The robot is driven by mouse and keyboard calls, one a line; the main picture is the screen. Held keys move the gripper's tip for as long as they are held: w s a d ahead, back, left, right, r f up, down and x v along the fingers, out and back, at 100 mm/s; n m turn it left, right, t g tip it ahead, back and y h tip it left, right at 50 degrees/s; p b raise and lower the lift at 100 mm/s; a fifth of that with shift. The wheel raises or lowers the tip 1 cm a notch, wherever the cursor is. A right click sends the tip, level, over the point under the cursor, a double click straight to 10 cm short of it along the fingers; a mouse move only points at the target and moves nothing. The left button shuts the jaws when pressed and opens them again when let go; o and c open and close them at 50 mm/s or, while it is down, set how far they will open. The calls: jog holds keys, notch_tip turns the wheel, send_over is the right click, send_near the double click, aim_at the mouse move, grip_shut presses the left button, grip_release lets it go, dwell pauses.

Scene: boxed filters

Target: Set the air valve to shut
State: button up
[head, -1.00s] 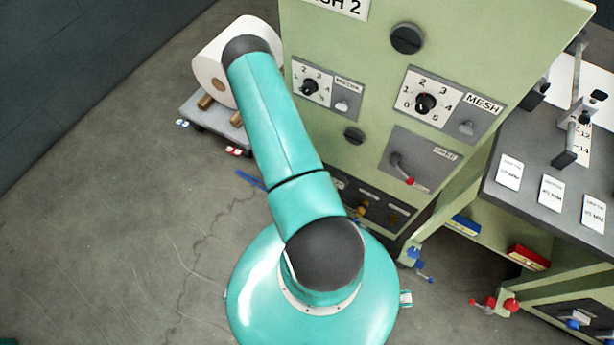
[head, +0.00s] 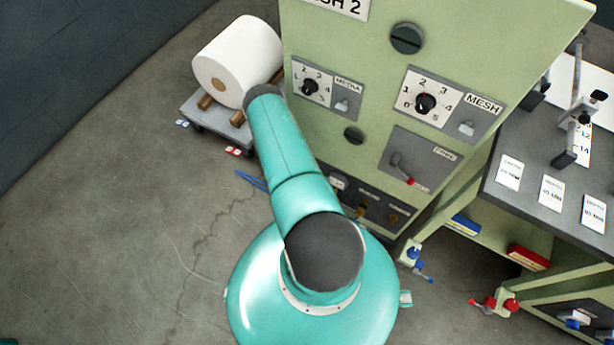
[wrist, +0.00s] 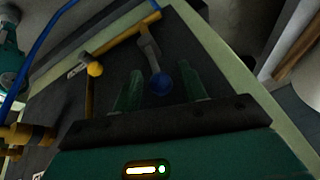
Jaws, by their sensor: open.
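In the wrist view my gripper (wrist: 160,74) is open, with its two green fingers apart. In the head view a dark valve panel (head: 378,208) is low on the green machine, partly hidden by my arm. Its labels are too small to read, so I cannot tell which valve is the air valve. My gripper is hidden there.
A blue hose (wrist: 42,45) and a yellow pipe (wrist: 125,35) run near the levers. The machine (head: 465,45) has a mesh dial (head: 425,103) and a red-tipped lever (head: 404,170). A white roll (head: 245,60) sits on a cart. A card table (head: 525,205) stands right.

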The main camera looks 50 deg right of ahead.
jog(key=shift+d+f, duration=0.15)
jog(key=shift+f, duration=0.05)
jog(key=shift+c, duration=0.2)
grip_shut()
jog(key=shift+s+t, duration=0.4)
jog(key=shift+s, duration=0.05)
jog(key=shift+s+f+m+t, duration=0.15)
jog(key=shift+s+m+t, duration=0.3)
jog(key=shift+t, duration=0.55)
